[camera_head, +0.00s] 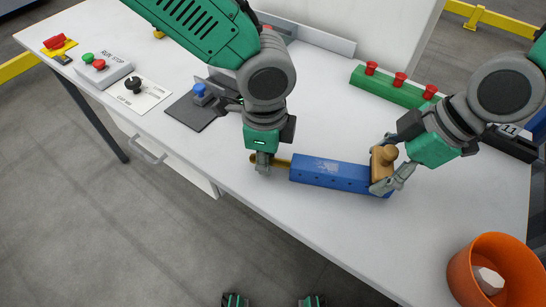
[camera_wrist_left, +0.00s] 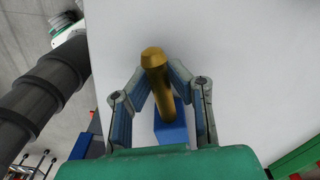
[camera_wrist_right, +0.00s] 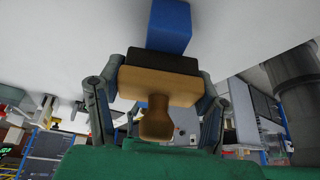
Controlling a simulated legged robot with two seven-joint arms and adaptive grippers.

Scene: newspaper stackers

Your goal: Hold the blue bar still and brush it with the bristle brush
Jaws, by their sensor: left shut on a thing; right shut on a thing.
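The blue bar (camera_head: 328,174) lies on the white table in the head view, with a pale scuffed patch on its top. A brass-coloured handle sticks out of its left end. My left gripper (camera_head: 263,164) is shut on this handle (camera_wrist_left: 157,85), seen in the left wrist view with the bar (camera_wrist_left: 170,130) behind it. My right gripper (camera_head: 383,170) is shut on the wooden bristle brush (camera_head: 384,160) at the bar's right end. In the right wrist view the brush (camera_wrist_right: 160,84) has a wooden back, a knob and dark bristles against the bar (camera_wrist_right: 169,25). Exact bristle contact is hard to tell.
An orange bin (camera_head: 462,270) with a pale object stands at the front right. A green block (camera_head: 392,88) with red knobs lies behind. A dark pad (camera_head: 188,113) with a blue knob and a button box (camera_head: 103,69) are at left. The front table area is clear.

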